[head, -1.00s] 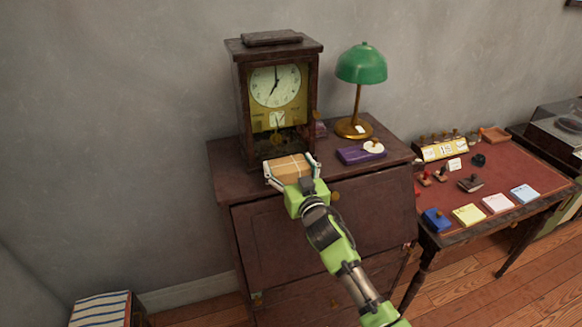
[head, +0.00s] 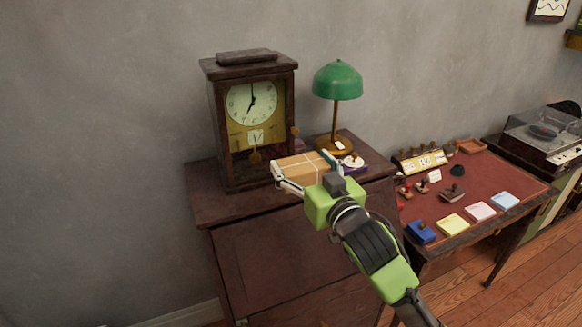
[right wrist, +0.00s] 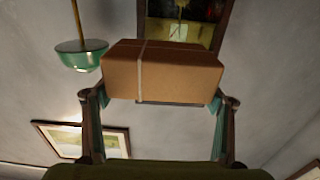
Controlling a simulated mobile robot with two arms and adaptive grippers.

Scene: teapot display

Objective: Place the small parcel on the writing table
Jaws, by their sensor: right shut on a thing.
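The small parcel (head: 302,168) is a brown box with pale string. My right gripper (head: 306,172) is shut on it and holds it in front of the clock, over the front of the dark cabinet top. In the right wrist view the parcel (right wrist: 162,72) sits between the two fingers. The writing table (head: 475,176) has a red top and stands to the right of the cabinet. My left gripper is not in view.
The dark cabinet (head: 222,206) carries a tall clock (head: 250,118) and a green lamp (head: 337,82). The writing table holds note pads (head: 479,210), several stamps (head: 452,193), a blue item (head: 421,231) and a date display (head: 421,161). Bare red surface shows between them. A record player (head: 543,134) stands further right.

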